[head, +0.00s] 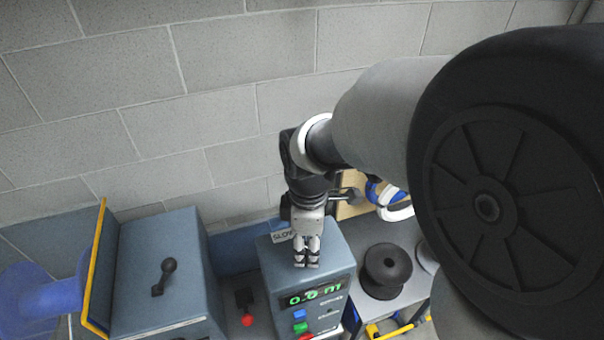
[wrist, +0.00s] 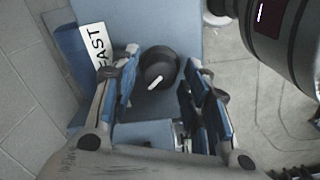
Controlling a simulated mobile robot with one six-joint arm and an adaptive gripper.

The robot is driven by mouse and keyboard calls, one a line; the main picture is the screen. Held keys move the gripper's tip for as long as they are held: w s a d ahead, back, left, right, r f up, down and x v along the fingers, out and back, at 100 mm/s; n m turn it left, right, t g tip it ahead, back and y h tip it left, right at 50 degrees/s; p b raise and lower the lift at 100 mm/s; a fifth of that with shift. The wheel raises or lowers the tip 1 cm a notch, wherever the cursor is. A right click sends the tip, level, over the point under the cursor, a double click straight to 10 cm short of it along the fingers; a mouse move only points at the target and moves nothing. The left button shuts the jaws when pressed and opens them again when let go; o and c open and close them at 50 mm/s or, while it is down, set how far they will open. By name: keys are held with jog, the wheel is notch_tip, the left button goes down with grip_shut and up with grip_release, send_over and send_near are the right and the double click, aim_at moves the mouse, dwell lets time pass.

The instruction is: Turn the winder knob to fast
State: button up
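The winder (head: 341,258) is a blue-grey box with a lit green display, below my arm in the head view. Its round black knob (wrist: 158,63) with a white pointer mark shows in the wrist view; the mark lies on the knob's lower-left part. A white FAST label (wrist: 98,46) is to the upper left of the knob. A SLOW label (head: 283,235) shows in the head view beside my gripper (head: 307,252), which hides the knob there. In the wrist view my gripper (wrist: 163,72) is open, its fingers apart on either side of the knob; contact cannot be told.
A blue-grey box with a black lever (head: 165,277) and a yellow-edged panel stands to the left. A red-tipped lever (head: 246,307) is between the boxes. A black spool (head: 386,270) stands right of the winder. A block wall (head: 200,100) is behind.

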jog(key=c, duration=0.8)
jog(key=shift+m, duration=0.3)
jog(key=m, duration=0.3)
jog(key=shift+m, duration=0.3)
jog(key=m, duration=0.3)
jog(key=shift+m, duration=0.3)
jog(key=m, duration=0.4)
jog(key=shift+m, duration=2.1)
